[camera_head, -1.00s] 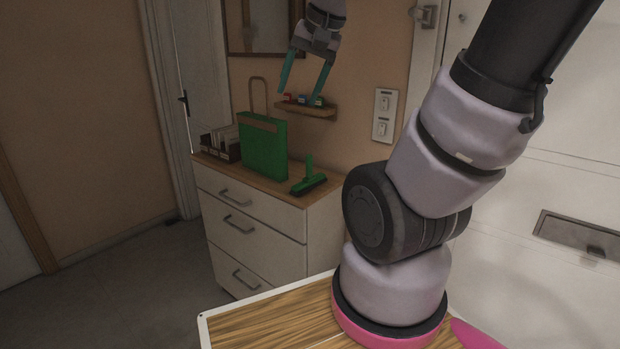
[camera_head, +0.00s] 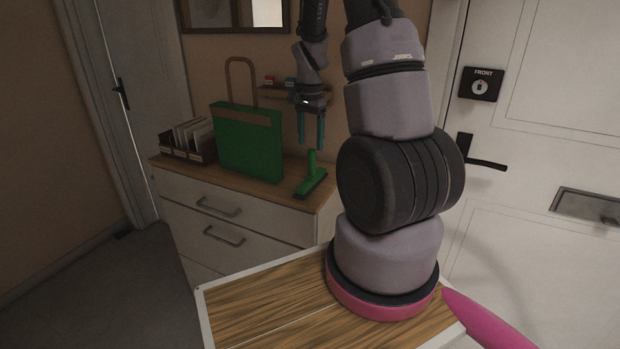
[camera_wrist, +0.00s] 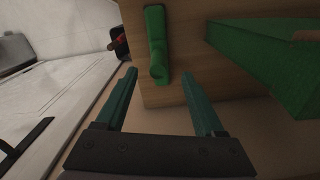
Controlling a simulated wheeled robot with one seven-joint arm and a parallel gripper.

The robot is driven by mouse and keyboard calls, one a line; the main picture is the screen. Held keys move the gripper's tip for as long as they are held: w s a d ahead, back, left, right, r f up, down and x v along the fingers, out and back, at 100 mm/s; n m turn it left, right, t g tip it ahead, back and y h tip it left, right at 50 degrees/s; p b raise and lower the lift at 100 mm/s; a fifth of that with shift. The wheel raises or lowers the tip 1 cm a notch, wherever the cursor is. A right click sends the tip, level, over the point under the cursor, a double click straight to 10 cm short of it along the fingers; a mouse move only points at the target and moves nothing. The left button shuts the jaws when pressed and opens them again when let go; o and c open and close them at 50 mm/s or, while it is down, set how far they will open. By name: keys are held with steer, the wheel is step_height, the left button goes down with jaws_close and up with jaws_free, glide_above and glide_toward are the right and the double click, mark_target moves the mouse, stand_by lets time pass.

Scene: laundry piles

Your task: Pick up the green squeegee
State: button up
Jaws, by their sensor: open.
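My gripper (camera_head: 311,146) is open, pointing down just above the squeegee in the head view. In the wrist view my gripper (camera_wrist: 160,88) has its two teal fingers spread apart with nothing between the tips. I cannot tell the exact gap to the handle.
A green bag (camera_head: 248,145) stands left of the squeegee; it also fills the right of the wrist view (camera_wrist: 270,55). A file box (camera_head: 187,142) stands at the dresser's left end. A small wall shelf (camera_head: 275,91) hangs behind. A white door (camera_head: 540,130) is at right.

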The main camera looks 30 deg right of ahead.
mark_target(312, 166)
step_height(312, 166, down, 9)
steer(key=shift+s+d+f, duration=0.1)
steer(key=shift+d+f, duration=0.05)
stand_by(0.4)
steer(key=shift+c, duration=0.2)
jaws_close()
